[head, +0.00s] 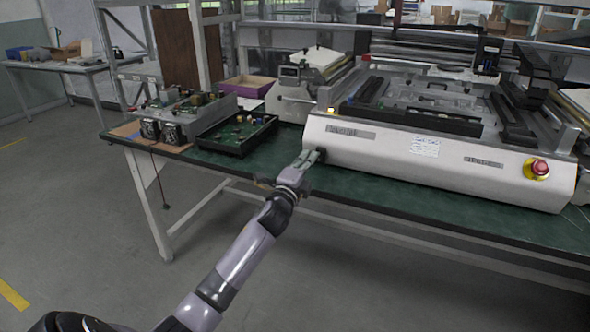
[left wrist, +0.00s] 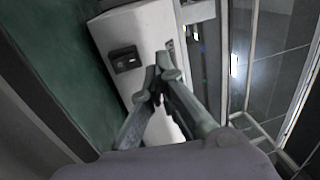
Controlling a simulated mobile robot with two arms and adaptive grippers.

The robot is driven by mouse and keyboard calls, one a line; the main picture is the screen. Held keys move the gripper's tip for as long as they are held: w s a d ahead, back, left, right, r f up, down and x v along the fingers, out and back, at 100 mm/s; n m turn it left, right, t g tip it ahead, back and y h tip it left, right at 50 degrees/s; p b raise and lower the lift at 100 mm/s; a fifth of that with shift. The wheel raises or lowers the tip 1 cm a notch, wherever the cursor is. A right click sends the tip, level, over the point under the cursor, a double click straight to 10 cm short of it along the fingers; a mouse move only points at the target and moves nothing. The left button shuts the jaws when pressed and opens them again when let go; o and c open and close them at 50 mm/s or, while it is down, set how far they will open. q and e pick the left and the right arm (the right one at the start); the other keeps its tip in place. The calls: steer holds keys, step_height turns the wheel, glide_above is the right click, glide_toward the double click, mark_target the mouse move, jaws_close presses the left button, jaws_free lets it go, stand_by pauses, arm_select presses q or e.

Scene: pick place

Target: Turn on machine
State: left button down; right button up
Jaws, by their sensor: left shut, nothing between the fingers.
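A large white machine (head: 440,160) stands on the green table, with a red emergency button on a yellow base (head: 537,167) at the right of its front. My left gripper (head: 313,156) is at the lower left corner of the machine's front panel, shut and empty. In the left wrist view the shut fingertips (left wrist: 161,72) are over the white machine panel (left wrist: 137,35), beside a small black switch (left wrist: 126,60) that sits left of them. Whether the fingers touch the panel, I cannot tell. In the head view the gripper hides the switch. My right gripper is not in view.
The green table (head: 400,200) has a narrow bare strip before the machine. Left of it are an open black tray with a circuit board (head: 236,133), other electronics (head: 185,112) and a purple bin (head: 246,86). The floor in front is free.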

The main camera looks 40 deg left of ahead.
arm_select(q)
steer(key=r+p+v, duration=0.1)
steer(key=v, duration=0.6)
steer(key=shift+s+r, duration=0.25)
steer(key=shift+r, duration=0.3)
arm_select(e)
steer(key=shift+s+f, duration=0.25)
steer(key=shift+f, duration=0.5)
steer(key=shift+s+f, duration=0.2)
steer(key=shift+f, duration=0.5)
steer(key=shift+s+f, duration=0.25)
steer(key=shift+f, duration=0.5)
arm_select(q)
steer(key=shift+a, duration=0.15)
